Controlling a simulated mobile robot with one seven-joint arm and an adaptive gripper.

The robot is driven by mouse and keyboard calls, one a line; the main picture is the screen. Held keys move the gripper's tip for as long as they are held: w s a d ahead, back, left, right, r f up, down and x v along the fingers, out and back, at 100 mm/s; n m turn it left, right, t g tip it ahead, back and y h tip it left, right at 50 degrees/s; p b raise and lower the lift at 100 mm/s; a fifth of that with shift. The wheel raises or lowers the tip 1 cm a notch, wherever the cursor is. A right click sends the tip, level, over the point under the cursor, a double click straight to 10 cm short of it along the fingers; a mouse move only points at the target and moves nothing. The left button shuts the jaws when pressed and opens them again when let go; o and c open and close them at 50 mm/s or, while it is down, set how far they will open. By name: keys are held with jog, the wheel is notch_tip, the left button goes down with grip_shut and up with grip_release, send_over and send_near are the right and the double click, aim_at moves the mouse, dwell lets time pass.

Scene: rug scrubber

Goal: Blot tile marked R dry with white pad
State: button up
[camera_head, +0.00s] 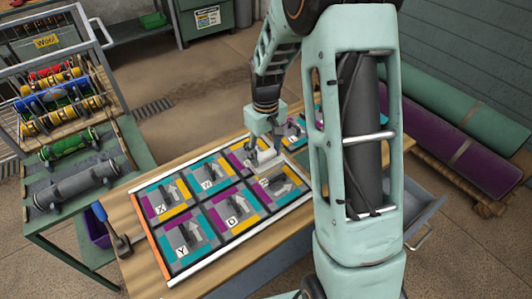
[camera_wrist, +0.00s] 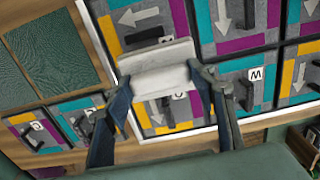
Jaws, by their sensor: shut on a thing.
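My gripper (camera_head: 262,137) is shut on a white pad (camera_head: 263,157), held over the right end of the tile board. In the wrist view the pad (camera_wrist: 158,68) sits between the two fingers (camera_wrist: 172,88). It hides parts of a tile (camera_wrist: 150,22) above it and a tile (camera_wrist: 165,118) below it in the picture. The letters on these two tiles are hidden or too small to read, so I cannot tell which is R. I cannot tell whether the pad touches a tile.
Tiles X (camera_head: 163,206), Y (camera_head: 183,243), D (camera_head: 235,217) and W (camera_wrist: 255,85) have upright dark handles. A blue-handled tool (camera_head: 110,228) lies at the table's left end. A rack of brushes (camera_head: 58,105) stands left; rolled rugs (camera_head: 470,150) lie right.

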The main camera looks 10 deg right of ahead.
jog(key=shift+r+p, duration=0.55)
jog(key=shift+r, duration=0.3)
dwell(0.3)
jog(key=o, duration=0.8)
jog(key=c, duration=0.8)
jog(key=shift+r+p, duration=2)
jog(key=shift+r, duration=1.05)
